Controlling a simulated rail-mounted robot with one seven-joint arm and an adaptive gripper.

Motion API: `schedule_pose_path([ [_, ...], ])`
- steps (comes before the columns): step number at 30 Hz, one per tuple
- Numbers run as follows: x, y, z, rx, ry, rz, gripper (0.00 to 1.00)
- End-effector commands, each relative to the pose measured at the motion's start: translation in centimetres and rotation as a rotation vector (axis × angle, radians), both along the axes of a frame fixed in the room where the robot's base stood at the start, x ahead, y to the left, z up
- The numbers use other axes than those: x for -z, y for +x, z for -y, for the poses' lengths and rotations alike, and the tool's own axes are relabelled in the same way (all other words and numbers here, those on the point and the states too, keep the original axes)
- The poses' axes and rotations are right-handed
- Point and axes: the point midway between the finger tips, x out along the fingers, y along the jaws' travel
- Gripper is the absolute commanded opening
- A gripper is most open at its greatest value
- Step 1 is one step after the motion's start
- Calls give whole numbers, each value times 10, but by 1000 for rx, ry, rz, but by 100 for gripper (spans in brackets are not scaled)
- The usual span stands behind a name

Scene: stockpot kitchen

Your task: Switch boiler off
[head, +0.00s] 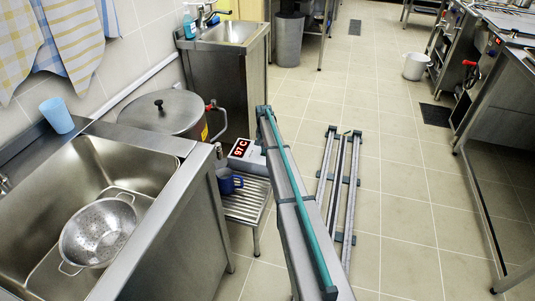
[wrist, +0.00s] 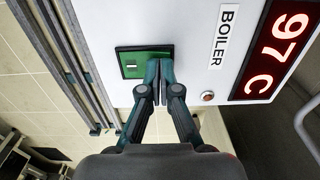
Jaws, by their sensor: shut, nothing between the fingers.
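The boiler's control box (wrist: 185,25) fills the upper part of the wrist view. It is white, with a "BOILER" label and a red display (wrist: 275,50) reading 97 C. A green switch plate (wrist: 132,66) with a small white mark is on the box. My gripper (wrist: 160,98) is shut and empty. Its fingertips are at the right side of the switch plate and hide part of it; I cannot tell whether they touch it. A small round red light or button (wrist: 207,97) is near the label. In the head view the display (head: 242,148) also reads 97 C.
A lidded steel pot (head: 162,112) stands behind the sink (head: 85,165), which holds a colander (head: 98,232). A blue mug (head: 228,181) is on the slatted stand (head: 246,205) below the control box. Floor rails (head: 341,185) lie to the right; open tiled floor is beyond.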

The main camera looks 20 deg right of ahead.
Motion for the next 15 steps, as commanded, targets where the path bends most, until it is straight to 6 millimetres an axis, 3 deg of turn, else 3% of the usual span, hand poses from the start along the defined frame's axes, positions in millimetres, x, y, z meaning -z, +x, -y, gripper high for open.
schedule_pose_path([
  [7, 4, 0, 0, 0, 0, 0, 0],
  [15, -5, 0, 0, 0, 0, 0, 0],
])
